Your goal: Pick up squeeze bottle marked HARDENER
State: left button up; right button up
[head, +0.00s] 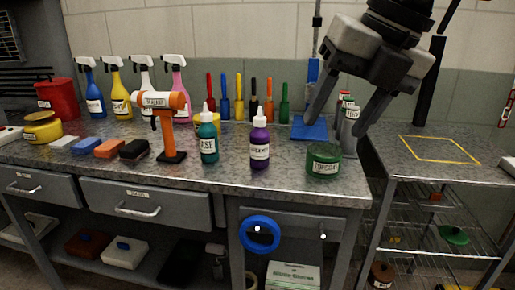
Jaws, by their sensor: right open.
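A purple squeeze bottle (259,145) with a white nozzle stands upright near the front of the grey counter. Its white label is too small to read surely. A teal squeeze bottle (208,140), whose label seems to read BASE, stands upright to its left. My right gripper (338,122) hangs at the upper right with its two fingers spread, pointing down. It is empty, to the right of the purple bottle and apart from it. My left gripper is out of view.
A green tub (323,161) stands right of the purple bottle. An orange tool (165,110) stands left of the teal bottle. Spray bottles (122,95) and several slim coloured bottles (239,105) line the back. The counter's front edge (290,192) is close.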

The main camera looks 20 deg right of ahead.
aim_at(260, 137)
jog(key=i, duration=0.95)
